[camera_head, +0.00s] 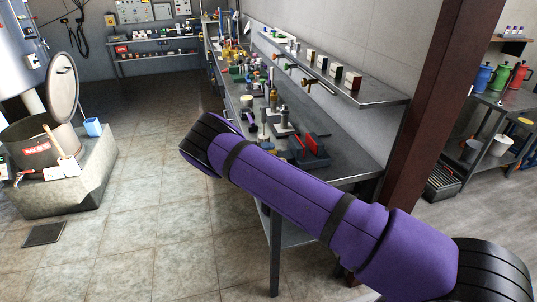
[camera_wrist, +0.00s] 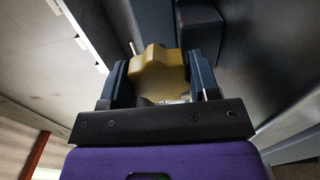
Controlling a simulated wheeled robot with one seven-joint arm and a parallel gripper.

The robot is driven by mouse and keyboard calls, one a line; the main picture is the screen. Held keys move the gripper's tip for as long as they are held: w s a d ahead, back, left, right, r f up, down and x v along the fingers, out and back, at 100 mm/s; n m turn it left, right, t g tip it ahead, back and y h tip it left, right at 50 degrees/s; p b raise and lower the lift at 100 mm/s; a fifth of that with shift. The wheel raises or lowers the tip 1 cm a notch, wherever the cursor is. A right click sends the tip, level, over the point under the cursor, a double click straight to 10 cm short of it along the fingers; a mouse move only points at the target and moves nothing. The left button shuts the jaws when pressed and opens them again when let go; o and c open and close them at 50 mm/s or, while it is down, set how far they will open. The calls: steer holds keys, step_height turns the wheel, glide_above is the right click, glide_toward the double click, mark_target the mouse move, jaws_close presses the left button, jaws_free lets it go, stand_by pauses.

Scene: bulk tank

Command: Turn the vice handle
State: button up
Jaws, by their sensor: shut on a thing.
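In the wrist view a mustard-yellow lobed knob (camera_wrist: 158,76), which looks like the vice handle, sits between the two dark fingers of my gripper (camera_wrist: 160,70). The fingers are shut on it from the left and right sides. A dark block-like body (camera_wrist: 200,28) stands just beyond the knob and may be part of the vice. In the head view my purple arm crosses the lower right, and I cannot make out the gripper's jaws on the crowded bench.
The workbench (camera_head: 350,155) carries many small tools and a dark item with red parts (camera_head: 311,146). A wall shelf (camera_head: 375,94) hangs above it. A brown post (camera_head: 440,100) stands at the bench's near end.

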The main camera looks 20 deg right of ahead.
steer(key=n, duration=1.4)
steer(key=shift+n, duration=0.3)
steer(key=n, duration=0.3)
steer(key=shift+w+n, duration=0.1)
steer(key=shift+n, duration=0.2)
steer(key=n, duration=0.3)
steer(key=shift+n, duration=0.3)
steer(key=n, duration=0.6)
steer(key=shift+n, duration=0.4)
steer(key=o, duration=0.9)
